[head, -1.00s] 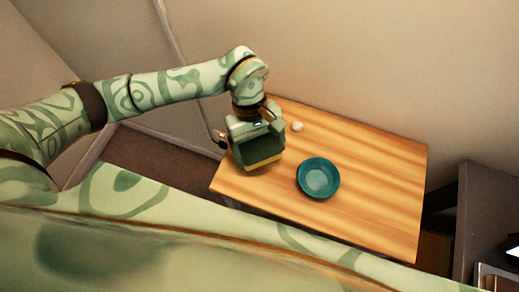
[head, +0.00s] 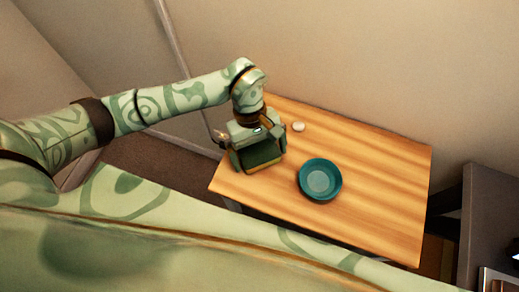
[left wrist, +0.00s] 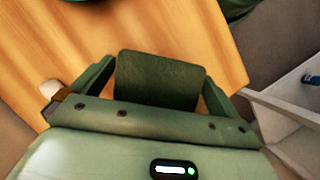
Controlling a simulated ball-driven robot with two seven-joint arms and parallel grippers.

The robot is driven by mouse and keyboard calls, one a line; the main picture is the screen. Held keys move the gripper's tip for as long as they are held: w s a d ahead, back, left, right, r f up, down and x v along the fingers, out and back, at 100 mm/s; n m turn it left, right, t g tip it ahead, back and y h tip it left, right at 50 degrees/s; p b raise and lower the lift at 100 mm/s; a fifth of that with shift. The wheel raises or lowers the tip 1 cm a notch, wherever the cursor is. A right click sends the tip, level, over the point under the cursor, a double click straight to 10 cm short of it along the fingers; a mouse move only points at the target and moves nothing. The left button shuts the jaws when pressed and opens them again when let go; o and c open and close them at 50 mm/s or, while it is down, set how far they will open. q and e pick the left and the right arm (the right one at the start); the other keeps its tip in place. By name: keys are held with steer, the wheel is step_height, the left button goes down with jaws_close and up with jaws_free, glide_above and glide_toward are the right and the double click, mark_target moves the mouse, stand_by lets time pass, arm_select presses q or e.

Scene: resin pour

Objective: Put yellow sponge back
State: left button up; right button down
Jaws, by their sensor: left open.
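The sponge (head: 263,152), with a dark green top and a yellow edge, is at the left end of the wooden table (head: 375,170). My left gripper (head: 259,158) is over it, open, with one finger on each side. My right gripper is in neither view.
A teal bowl (head: 320,180) stands on the table to the right of the sponge. A small white object (head: 299,127) lies near the back edge. The table's right part is clear. A dark cabinet (head: 490,205) stands beyond it. The wall is close behind.

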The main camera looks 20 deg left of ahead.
arm_select(q)
steer(key=p+v, duration=0.2)
steer(key=v, duration=1)
steer(key=shift+d+r, duration=0.1)
steer(key=shift+d, duration=0.05)
